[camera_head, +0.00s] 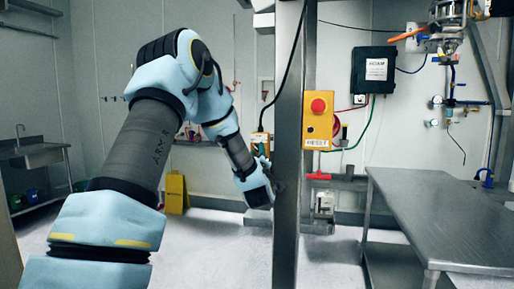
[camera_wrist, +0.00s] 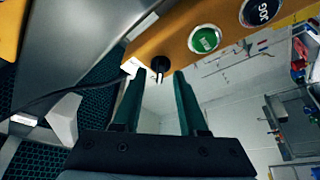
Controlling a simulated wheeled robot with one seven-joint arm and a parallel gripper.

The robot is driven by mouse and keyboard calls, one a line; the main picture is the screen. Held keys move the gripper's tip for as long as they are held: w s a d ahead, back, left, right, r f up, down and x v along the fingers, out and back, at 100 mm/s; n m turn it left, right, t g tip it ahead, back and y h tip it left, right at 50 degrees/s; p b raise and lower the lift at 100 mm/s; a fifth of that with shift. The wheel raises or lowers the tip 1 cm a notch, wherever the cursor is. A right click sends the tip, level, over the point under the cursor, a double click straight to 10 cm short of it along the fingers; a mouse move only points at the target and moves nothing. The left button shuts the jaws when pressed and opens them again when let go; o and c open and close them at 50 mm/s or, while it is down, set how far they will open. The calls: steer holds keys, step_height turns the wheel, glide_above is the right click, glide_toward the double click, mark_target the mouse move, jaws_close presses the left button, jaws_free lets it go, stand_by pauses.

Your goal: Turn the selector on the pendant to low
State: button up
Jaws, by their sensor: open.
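The pendant (camera_wrist: 175,50) is an orange-yellow box across the top of the wrist view. It carries a green button (camera_wrist: 204,39), a dark blue button marked JOG (camera_wrist: 259,11) and a small black selector knob (camera_wrist: 160,65) with a pale mark. My gripper (camera_wrist: 159,76) is open, its two dark fingers pointing at the pendant's edge. The knob shows in the gap between the fingertips; I cannot tell whether they touch it. In the head view a small yellow box (camera_head: 260,140), likely the pendant, hangs from a black cable, partly hidden behind my arm. The selector's setting is not readable.
A grey steel post (camera_head: 288,150) stands close to my wrist. Beside it is a yellow box with a red stop button (camera_head: 318,106). A steel table (camera_head: 440,215) stands at right, a sink (camera_head: 35,153) at left. A black cable runs near the fingers.

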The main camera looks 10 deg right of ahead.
steer(key=shift+w, duration=0.2)
jaws_close()
stand_by(0.3)
